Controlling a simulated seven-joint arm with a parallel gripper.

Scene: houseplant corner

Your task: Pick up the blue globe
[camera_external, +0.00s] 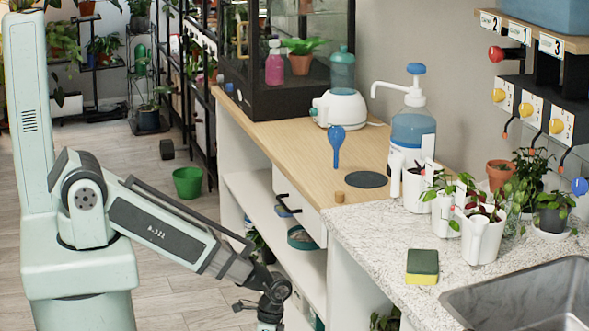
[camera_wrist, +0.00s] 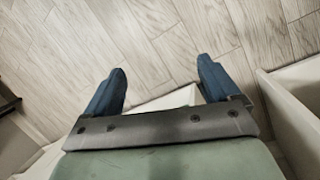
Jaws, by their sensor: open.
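In the external view my wrist hangs low in front of the shelves, at the bottom edge of the picture, well below and left of the globe. The fingertips are not clear there. The globe is not in the wrist view.
A blue pump bottle (camera_external: 412,128), potted plants (camera_external: 483,235) and a sponge (camera_external: 422,266) stand to the right, near the sink (camera_external: 520,298). A dark disc (camera_external: 367,180) and small cork-like piece (camera_external: 339,197) lie near the globe. A green bucket (camera_external: 188,182) stands on open floor.

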